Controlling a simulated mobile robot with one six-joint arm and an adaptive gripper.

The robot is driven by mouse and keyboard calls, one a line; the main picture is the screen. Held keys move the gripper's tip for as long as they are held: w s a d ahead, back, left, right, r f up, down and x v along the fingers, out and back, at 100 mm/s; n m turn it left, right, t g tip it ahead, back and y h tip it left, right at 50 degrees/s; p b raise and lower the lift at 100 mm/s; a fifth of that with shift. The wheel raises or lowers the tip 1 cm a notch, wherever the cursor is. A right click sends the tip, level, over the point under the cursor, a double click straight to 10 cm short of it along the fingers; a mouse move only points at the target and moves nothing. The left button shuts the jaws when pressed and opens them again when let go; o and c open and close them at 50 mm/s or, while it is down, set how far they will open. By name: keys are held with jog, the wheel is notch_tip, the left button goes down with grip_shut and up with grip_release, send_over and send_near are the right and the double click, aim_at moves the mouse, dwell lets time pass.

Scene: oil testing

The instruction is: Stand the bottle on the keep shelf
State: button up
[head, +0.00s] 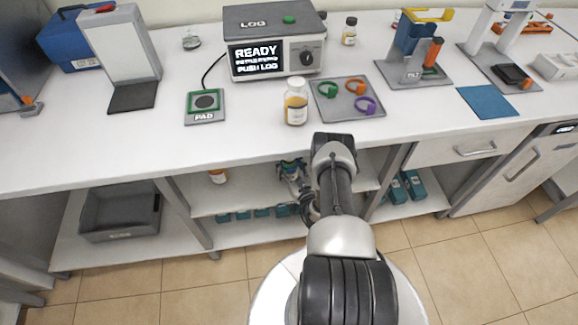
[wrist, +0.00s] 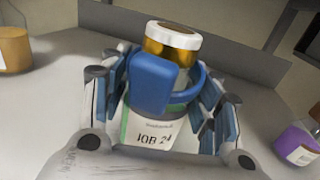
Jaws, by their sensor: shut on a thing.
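The bottle (wrist: 168,58) has a white cap, amber contents and a white label with black print. A blue ring with a square tag (wrist: 152,85) is around its neck area. In the wrist view my gripper (wrist: 172,100) is shut on the bottle, with blue-padded fingers on both sides. In the head view my gripper (head: 291,170) is inside the open shelf space below the worktop. The shelf board (head: 245,200) lies there; whether the bottle's base touches it is hidden.
An amber bottle (head: 218,177) stands left on the same shelf. The wrist view shows an amber bottle (wrist: 14,48) at left and a purple one (wrist: 298,145) at right. The worktop edge (head: 250,153) overhangs the shelf. Another bottle (head: 296,103) stands on the worktop.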

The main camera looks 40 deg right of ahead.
jog(key=shift+r, duration=0.2)
jog(key=shift+f, duration=0.1)
jog(key=o, duration=1.1)
jog(key=shift+f, duration=0.1)
jog(key=o, duration=0.5)
jog(key=shift+c, duration=0.2)
jog(key=p+v, duration=0.2)
jog(key=v, duration=0.3)
jog(key=p+v, duration=0.1)
jog(key=v, duration=0.5)
jog(key=shift+s+r+p, duration=0.1)
jog(key=shift+r+p, duration=0.15)
jog(key=shift+p, duration=0.1)
jog(key=shift+s+a, duration=0.15)
jog(key=shift+s, duration=0.25)
jog(key=shift+f, duration=0.1)
